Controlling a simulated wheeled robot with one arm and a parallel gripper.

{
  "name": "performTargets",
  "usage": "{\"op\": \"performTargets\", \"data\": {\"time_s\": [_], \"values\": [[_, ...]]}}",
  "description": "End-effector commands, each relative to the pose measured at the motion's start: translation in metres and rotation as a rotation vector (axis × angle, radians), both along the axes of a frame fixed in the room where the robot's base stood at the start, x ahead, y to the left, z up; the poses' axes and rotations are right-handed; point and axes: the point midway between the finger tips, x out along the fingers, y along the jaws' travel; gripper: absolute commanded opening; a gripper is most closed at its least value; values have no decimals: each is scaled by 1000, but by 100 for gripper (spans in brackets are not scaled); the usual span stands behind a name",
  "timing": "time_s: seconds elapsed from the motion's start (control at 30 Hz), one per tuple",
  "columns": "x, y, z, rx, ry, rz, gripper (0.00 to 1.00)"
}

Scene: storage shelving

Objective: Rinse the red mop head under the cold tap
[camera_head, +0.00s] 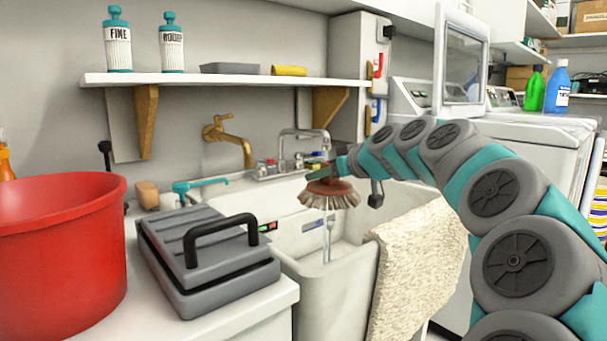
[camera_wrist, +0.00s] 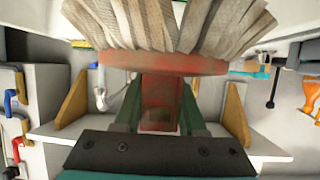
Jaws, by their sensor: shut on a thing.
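The mop head has a red base with pale bristles (camera_head: 330,194) and hangs bristles-down over the sink, near the chrome tap. In the wrist view its red base (camera_wrist: 165,63) and bristles fill the top. My gripper (camera_head: 320,174) is shut on its red stem, with a dark green finger on each side (camera_wrist: 160,105). The chrome tap (camera_head: 301,133) stands behind the sink, with small red and blue parts at its base. A thin pale streak like water (camera_head: 327,245) runs down below the bristles. I cannot tell whether water touches them.
The white sink (camera_head: 325,290) has a beige towel (camera_head: 412,260) over its right edge. A grey case (camera_head: 207,255) and red tub (camera_head: 62,250) crowd the left counter. A brass tap (camera_head: 228,138) and teal tap (camera_head: 200,184) sit further left. A shelf (camera_head: 225,80) runs above.

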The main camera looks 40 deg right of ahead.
Motion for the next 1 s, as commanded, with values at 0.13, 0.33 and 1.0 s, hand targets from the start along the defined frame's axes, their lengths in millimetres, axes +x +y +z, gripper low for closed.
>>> {"op": "performTargets", "data": {"time_s": [0.13, 0.33, 1.0], "values": [[2, -2, -4, 0, 0, -1, 0], [11, -14, -6, 1, 1, -1, 0], [47, -60, -17, 0, 0, -2, 0]]}}
